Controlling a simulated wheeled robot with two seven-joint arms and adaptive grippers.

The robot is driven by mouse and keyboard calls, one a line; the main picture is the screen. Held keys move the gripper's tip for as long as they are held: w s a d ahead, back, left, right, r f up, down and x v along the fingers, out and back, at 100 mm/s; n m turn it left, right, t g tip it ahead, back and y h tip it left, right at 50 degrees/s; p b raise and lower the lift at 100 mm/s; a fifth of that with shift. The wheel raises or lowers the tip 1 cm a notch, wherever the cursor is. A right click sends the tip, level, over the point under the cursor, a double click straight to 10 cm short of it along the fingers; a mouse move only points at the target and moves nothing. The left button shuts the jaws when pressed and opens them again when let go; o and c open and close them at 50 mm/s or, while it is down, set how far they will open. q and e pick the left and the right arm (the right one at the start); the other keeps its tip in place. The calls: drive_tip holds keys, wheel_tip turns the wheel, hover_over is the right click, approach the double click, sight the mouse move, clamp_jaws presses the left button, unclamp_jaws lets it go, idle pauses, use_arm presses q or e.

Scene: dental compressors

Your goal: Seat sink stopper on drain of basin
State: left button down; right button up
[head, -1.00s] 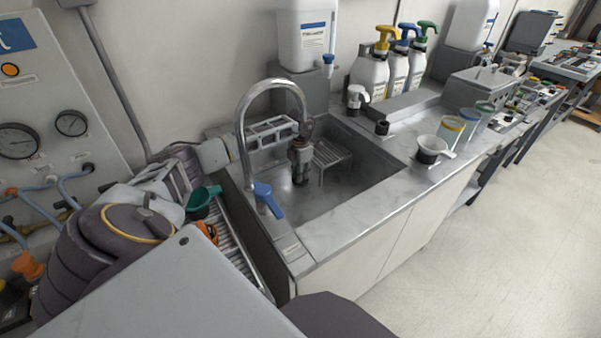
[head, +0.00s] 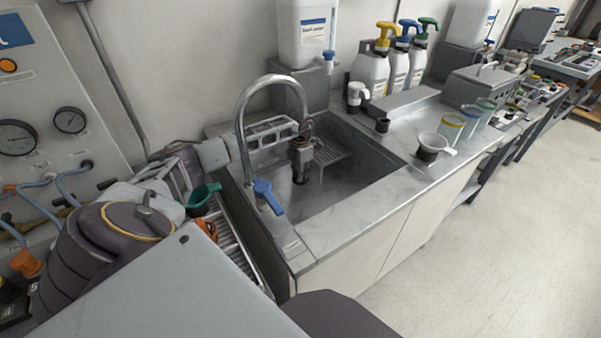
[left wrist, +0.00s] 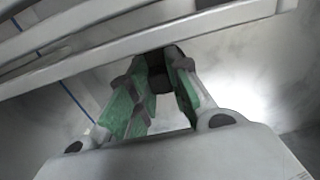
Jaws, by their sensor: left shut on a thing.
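The sink basin (head: 372,168) is set in the counter in the middle of the head view. My left gripper (head: 300,176) seems to point down inside it, behind the curved tap, with its tips low over the basin floor. In the left wrist view my left gripper's green-padded fingers (left wrist: 158,88) are closed on a small dark piece (left wrist: 158,77), which looks like the sink stopper, seen only in part. The drain is not visible in either view, so I cannot tell whether the stopper touches it. My right gripper is not in view.
The tap (head: 243,130) with a blue lever (head: 267,195) stands at the basin's front left. A slatted rack (head: 332,150) sits in the basin; pale bars (left wrist: 150,38) cross close to the fingers.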

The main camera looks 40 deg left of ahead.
use_arm(q)
drive_tip(key=c, duration=1.3)
unclamp_jaws()
drive_tip(key=shift+o, duration=0.2)
drive_tip(key=shift+r, duration=0.1)
wheel_tip(320, 180, up, 12)
idle(0.3)
